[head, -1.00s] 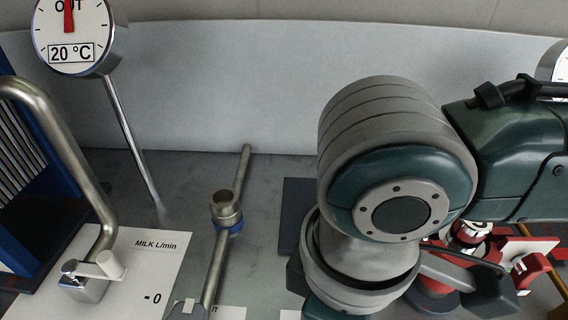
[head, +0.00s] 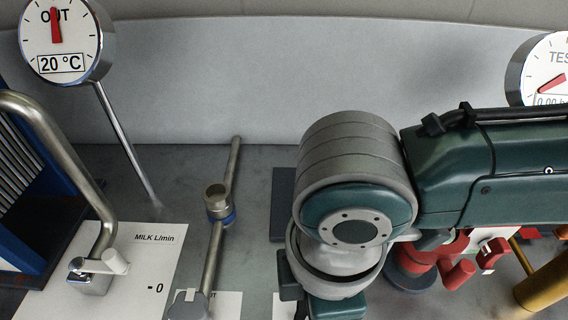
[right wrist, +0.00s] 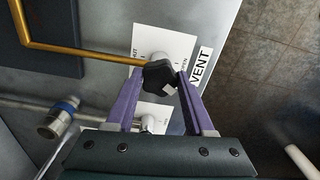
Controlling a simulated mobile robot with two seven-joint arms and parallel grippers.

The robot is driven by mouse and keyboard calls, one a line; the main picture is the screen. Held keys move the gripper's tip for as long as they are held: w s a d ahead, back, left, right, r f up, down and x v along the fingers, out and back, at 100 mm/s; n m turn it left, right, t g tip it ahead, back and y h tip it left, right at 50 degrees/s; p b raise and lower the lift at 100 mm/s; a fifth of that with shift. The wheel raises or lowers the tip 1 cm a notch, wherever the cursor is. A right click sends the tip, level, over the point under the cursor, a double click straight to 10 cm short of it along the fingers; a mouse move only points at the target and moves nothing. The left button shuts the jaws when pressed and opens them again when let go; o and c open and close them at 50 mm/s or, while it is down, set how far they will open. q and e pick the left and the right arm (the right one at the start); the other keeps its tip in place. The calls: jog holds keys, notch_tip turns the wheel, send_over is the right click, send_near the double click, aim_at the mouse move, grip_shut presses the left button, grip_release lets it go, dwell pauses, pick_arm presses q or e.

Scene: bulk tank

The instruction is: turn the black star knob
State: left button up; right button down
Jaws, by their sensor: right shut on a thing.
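The black star knob (right wrist: 159,76) shows in the right wrist view, on a pale round stem over a white plate beside a label reading VENT. My right gripper (right wrist: 161,84) is shut on the knob, with one purple finger on each side of it. In the head view my right arm comes in from the right and covers the knob and the gripper. My left gripper is in neither view.
A brass pipe (right wrist: 75,49) runs close to the knob. In the head view a steel pipe with a blue-ringed fitting (head: 219,205), a bent steel pipe (head: 62,145), an OUT dial (head: 60,42), a TEST dial (head: 548,72) and red parts (head: 445,262) stand around.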

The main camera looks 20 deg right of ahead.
jog(key=shift+c, duration=1.4)
grip_release()
notch_tip(320, 180, up, 10)
jog(key=p, duration=0.1)
